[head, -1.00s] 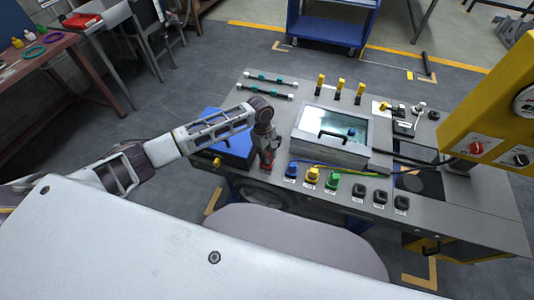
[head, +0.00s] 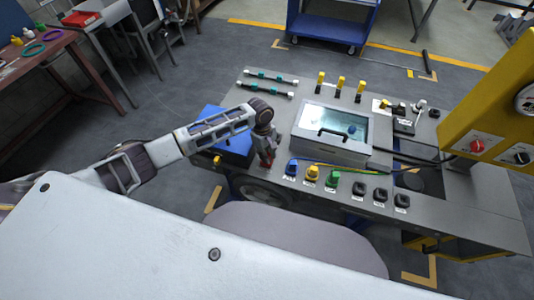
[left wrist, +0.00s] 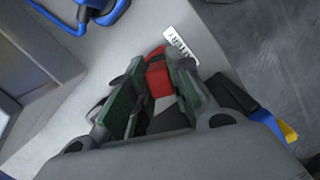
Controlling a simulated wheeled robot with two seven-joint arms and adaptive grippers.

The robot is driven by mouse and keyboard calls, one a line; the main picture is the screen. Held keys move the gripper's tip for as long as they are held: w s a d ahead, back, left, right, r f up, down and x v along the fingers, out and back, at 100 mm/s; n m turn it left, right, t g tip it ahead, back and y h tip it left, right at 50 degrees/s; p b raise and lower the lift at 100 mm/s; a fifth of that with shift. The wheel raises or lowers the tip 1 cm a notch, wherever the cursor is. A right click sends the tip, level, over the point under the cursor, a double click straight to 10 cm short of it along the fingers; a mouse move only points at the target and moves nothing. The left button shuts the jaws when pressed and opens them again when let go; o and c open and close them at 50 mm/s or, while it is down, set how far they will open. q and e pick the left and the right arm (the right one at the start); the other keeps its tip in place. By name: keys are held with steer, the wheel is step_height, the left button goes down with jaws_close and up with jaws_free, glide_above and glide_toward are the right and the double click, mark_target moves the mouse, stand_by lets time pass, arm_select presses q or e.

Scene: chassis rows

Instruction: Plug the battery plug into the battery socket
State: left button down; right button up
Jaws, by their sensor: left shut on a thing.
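My left gripper (head: 266,158) is at the front left of the grey chassis panel (head: 335,185), between the blue box and the blue connector. In the left wrist view its two green-padded fingers (left wrist: 155,90) are shut on a red part, which I take to be the battery plug (left wrist: 158,80). A white label reading roughly "BATTERY" (left wrist: 180,45) lies on the panel just beyond the red part. The battery socket cannot be made out; the gripper and plug hide the spot beside the label. I cannot tell whether the plug is seated. My right gripper is not in view.
A blue box (head: 235,145) is left of the gripper. A yellow control box (head: 492,120) overhangs the right.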

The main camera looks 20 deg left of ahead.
arm_select(q)
steer(key=c, duration=1.6)
jaws_free()
steer(key=o, duration=0.4)
steer(key=shift+a+r, duration=0.1)
steer(key=shift+r, duration=0.55)
step_height(320, 180, up, 10)
steer(key=a, duration=0.1)
steer(key=shift+w+a+r, duration=0.2)
steer(key=shift+w+r, duration=0.05)
steer(key=shift+w, duration=0.15)
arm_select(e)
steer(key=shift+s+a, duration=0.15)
